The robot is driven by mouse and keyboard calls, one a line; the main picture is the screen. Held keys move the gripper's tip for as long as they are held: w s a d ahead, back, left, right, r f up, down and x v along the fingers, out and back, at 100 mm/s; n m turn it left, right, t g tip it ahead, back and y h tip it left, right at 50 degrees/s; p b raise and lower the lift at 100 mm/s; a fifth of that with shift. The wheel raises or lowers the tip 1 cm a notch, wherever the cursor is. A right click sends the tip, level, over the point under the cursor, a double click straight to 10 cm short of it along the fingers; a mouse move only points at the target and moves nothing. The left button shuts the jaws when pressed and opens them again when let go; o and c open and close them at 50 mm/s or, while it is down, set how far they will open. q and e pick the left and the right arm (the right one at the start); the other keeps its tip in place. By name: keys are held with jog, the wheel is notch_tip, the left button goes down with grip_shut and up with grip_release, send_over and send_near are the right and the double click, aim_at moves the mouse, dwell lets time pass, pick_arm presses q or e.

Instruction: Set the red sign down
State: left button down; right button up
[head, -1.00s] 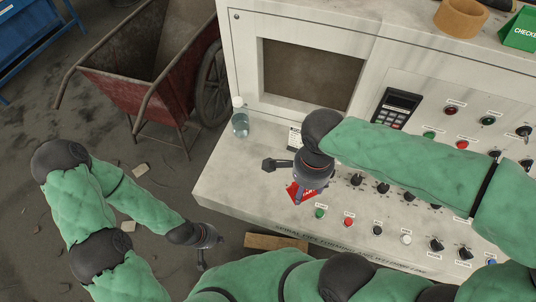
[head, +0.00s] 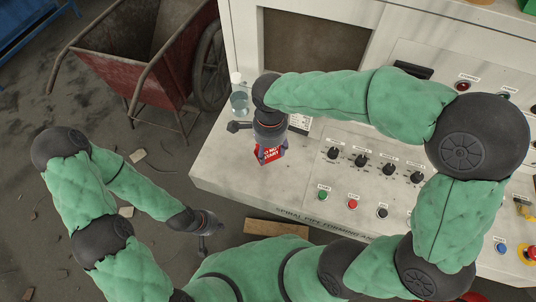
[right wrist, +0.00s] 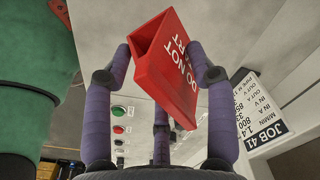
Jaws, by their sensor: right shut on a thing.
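The red sign (head: 270,154), a folded tent shape with white "DO NOT START" lettering, is at the left end of the machine's ledge. My right gripper (head: 269,144) is shut on it from above. In the right wrist view the red sign (right wrist: 168,70) sits tilted between the purple fingers of the right gripper (right wrist: 163,58). I cannot tell whether its lower edge touches the ledge (head: 225,165). My left gripper (head: 203,244) hangs low at the left, away from the machine; its fingers are too small to judge.
A clear bottle (head: 239,103) stands on the ledge just left of the right gripper. A white job card (head: 300,123) lies to the right; it also shows in the right wrist view (right wrist: 257,110). Knobs and buttons (head: 352,203) fill the panel further right. A red cart (head: 150,75) stands left.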

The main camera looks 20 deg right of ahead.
aim_at(268, 154)
jog(key=shift+w+a+f, duration=0.1)
jog(key=shift+w+f, duration=0.1)
jog(key=shift+f, duration=0.15)
jog(key=shift+w+f+b, duration=0.1)
jog(key=shift+f+b, duration=0.5)
jog(key=shift+f, duration=1)
jog(key=shift+f, duration=0.1)
jog(key=o, duration=1.2)
jog(key=shift+c, duration=0.2)
notch_tip(268, 154, up, 11)
jog(key=p, duration=0.3)
jog(key=shift+f, duration=0.1)
jog(key=shift+r+p, duration=0.4)
jog(key=shift+r, duration=0.35)
